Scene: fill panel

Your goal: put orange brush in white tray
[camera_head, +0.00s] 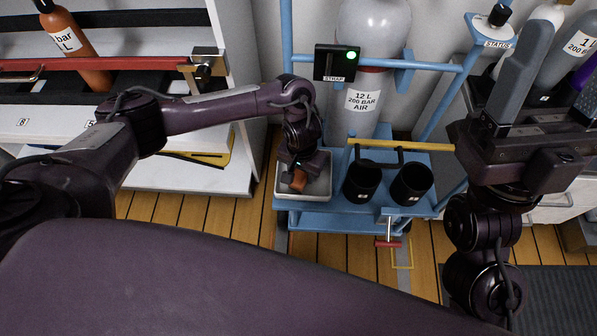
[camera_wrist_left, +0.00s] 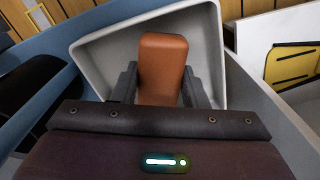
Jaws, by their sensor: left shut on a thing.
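The orange-brown brush (camera_head: 299,181) is held in my left gripper (camera_head: 297,176), pointing down at the white tray (camera_head: 322,193). In the left wrist view the brush (camera_wrist_left: 163,62) stands between the two dark fingers of the left gripper (camera_wrist_left: 159,86), with the tray (camera_wrist_left: 98,52) around and beneath it. I cannot tell whether the brush touches the tray floor. The brush's far end is hidden. My right gripper (camera_head: 556,88) is raised at the right, its fingers spread wide, with nothing seen between them.
The tray sits on a blue stand (camera_head: 340,223) beside two black cups (camera_head: 362,183). A yellow bar (camera_head: 400,145) crosses above the cups. A grey air cylinder (camera_head: 365,100) stands behind. A white shelf unit (camera_head: 200,178) is at the left.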

